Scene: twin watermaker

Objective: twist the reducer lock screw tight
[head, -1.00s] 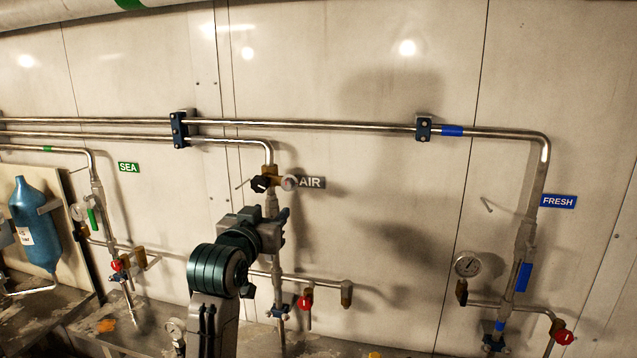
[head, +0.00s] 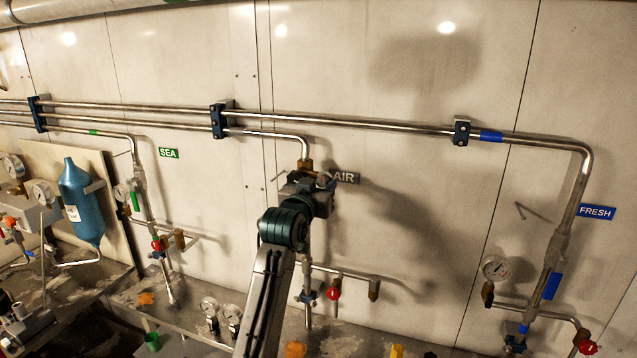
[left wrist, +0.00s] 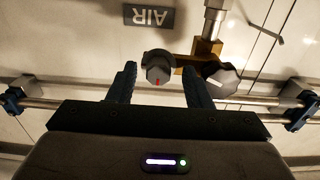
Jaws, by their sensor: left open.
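My left gripper (head: 308,184) is in front of the reducer on the AIR pipe and hides most of it in the head view. A brass part (head: 305,165) of the reducer shows just above it. In the left wrist view, which is upside down, the open fingers (left wrist: 160,70) stand on either side of a dark round piece with a red mark (left wrist: 157,74). A second dark knob with a white mark (left wrist: 222,78) is just outside the right-hand finger, on the brass body (left wrist: 208,47). I cannot tell which is the lock screw, or whether either finger touches.
The AIR label (head: 346,177) is on the wall right of the gripper. Pipes (head: 380,124) run above. A red-handled valve (head: 333,293) is below right. The SEA line (head: 138,165) with a blue bottle (head: 80,205) is left, the FRESH line (head: 560,250) right.

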